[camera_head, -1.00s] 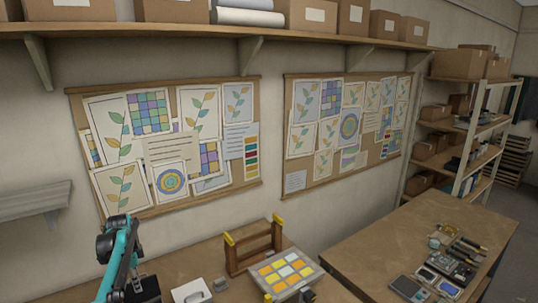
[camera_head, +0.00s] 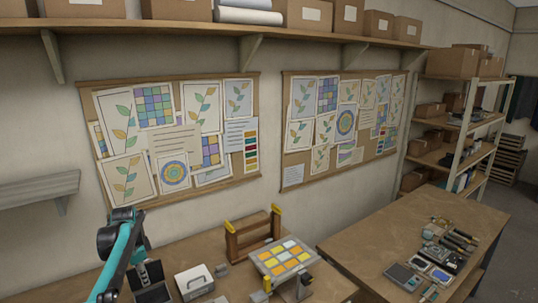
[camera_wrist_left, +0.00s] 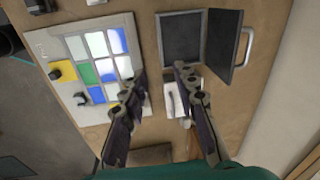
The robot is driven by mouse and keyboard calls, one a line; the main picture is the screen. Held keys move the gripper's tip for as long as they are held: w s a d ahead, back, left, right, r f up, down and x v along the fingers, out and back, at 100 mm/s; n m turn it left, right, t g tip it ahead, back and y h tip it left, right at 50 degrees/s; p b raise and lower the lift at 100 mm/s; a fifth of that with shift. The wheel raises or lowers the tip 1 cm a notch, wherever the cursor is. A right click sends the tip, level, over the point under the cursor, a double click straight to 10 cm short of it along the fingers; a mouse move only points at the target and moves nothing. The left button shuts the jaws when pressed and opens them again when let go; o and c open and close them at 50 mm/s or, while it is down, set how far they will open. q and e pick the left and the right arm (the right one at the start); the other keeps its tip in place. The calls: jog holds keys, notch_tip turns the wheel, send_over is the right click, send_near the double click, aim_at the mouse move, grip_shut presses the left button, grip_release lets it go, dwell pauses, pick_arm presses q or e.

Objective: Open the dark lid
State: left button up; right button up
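The dark box (camera_wrist_left: 180,38) shows open in the left wrist view, its dark inside bare. Its dark lid (camera_wrist_left: 224,40), with a pale handle (camera_wrist_left: 245,45), is swung out to the right there. In the head view the dark lid (camera_head: 148,272) stands raised beside the white box. My left gripper (camera_wrist_left: 160,71) is open and empty, its two fingers apart just below the dark box in the wrist picture. Neither finger visibly touches the lid. In the head view my left arm comes in from the left; its fingertips cannot be made out. My right gripper is not in view.
A white box (camera_head: 194,283) with a handle stands next to the dark box; my fingers partly cover it in the wrist view. A coloured glass panel (camera_head: 284,257) and a wooden rack (camera_head: 253,238) are farther right. Another table (camera_head: 385,235) holds tools.

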pick_arm(q)
jog(key=s+d+r+n+t+b, duration=0.25)
jog(key=s+d+n+b, duration=0.35)
jog(key=s+d, duration=0.95)
jog(key=s+d+f+n+t+b, duration=0.1)
jog(key=s+d+f+b, duration=0.3)
jog(key=s, duration=0.5)
jog(key=shift+d+f+n+t, duration=0.3)
jog(key=shift+d+f+t, duration=0.15)
jog(key=shift+d+f, duration=0.25)
jog(key=s+d+f, duration=0.1)
jog(key=s+f, duration=0.1)
jog(key=s+d+f+n+b, duration=0.1)
jog(key=s+f, duration=0.1)
jog(key=s+f+n+t+b, duration=0.1)
jog(key=s+f, duration=0.1)
jog(key=s, duration=0.1)
jog(key=shift+d+f+h, duration=0.3)
jog(key=shift+d+f, duration=0.1)
jog(key=shift+c, duration=0.6)
jog(key=shift+s+d+f, duration=0.1)
jog(key=shift+s+f, duration=0.1)
jog(key=shift+f, duration=0.05)
grip_shut()
